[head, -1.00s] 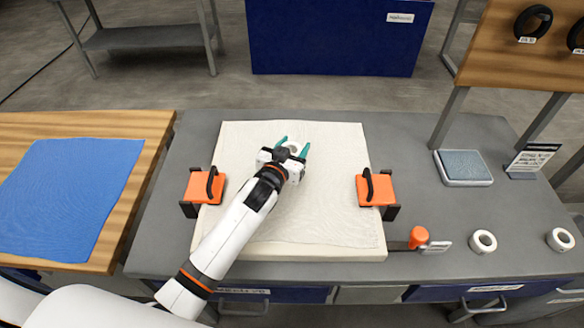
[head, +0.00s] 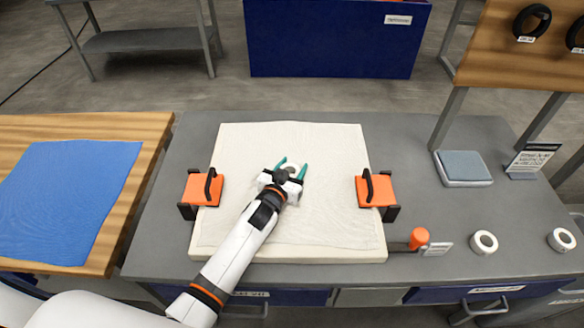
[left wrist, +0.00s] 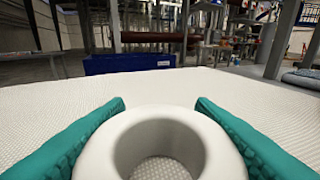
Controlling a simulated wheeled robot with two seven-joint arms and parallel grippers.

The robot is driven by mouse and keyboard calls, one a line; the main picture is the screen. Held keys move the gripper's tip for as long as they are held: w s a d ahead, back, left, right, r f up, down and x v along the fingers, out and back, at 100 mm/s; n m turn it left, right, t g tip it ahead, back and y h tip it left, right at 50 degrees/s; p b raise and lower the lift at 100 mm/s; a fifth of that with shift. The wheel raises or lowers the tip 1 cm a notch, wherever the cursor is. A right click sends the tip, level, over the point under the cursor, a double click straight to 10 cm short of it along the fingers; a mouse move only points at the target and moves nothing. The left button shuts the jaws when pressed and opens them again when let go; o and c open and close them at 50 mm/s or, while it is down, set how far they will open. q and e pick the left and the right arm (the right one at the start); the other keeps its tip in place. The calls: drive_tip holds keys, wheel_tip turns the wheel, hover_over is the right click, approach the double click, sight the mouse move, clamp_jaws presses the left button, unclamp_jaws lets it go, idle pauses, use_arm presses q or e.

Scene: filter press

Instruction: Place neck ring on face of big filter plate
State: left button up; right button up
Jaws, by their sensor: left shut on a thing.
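The big filter plate (head: 335,185) is a large pale slab with a cloth-textured face, lying flat on the grey bench between two orange-and-black blocks. My left gripper (head: 291,167) is over the middle of the plate. Its teal fingers are shut on the neck ring, a thick white ring. The ring (left wrist: 160,125) shows between both fingers (left wrist: 160,130) in the left wrist view, its opening facing up with woven texture visible through it. It is at or just above the plate face; whether it touches is unclear. In the head view the gripper mostly hides it. My right gripper is not in view.
Orange blocks with black handles stand at the plate's left (head: 200,190) and right (head: 376,189) edges. An orange knob (head: 419,237) and two white rolls (head: 483,242) (head: 561,239) are at the right. A blue cloth (head: 65,200) lies on the wooden table.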

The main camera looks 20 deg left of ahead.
use_arm(q)
drive_tip(key=shift+s+f, duration=0.15)
drive_tip(key=shift+f, duration=0.4)
drive_tip(key=o, duration=1)
drive_tip(key=shift+s+f, duration=0.1)
drive_tip(key=shift+f, duration=0.05)
drive_tip(key=shift+c, duration=0.2)
drive_tip(key=shift+r, duration=0.35)
drive_tip(key=shift+r+p, duration=0.45)
drive_tip(key=shift+p, duration=0.05)
drive_tip(key=s, duration=0.3)
drive_tip(key=s+a+r, duration=0.1)
drive_tip(key=s, duration=0.3)
drive_tip(key=s+b, duration=0.1)
drive_tip(key=s, duration=0.2)
drive_tip(key=shift+s+a+r, duration=0.15)
drive_tip(key=shift+s+r, duration=0.15)
drive_tip(key=shift+s, duration=0.05)
drive_tip(key=shift+s+r, duration=0.15)
drive_tip(key=shift+s, duration=0.2)
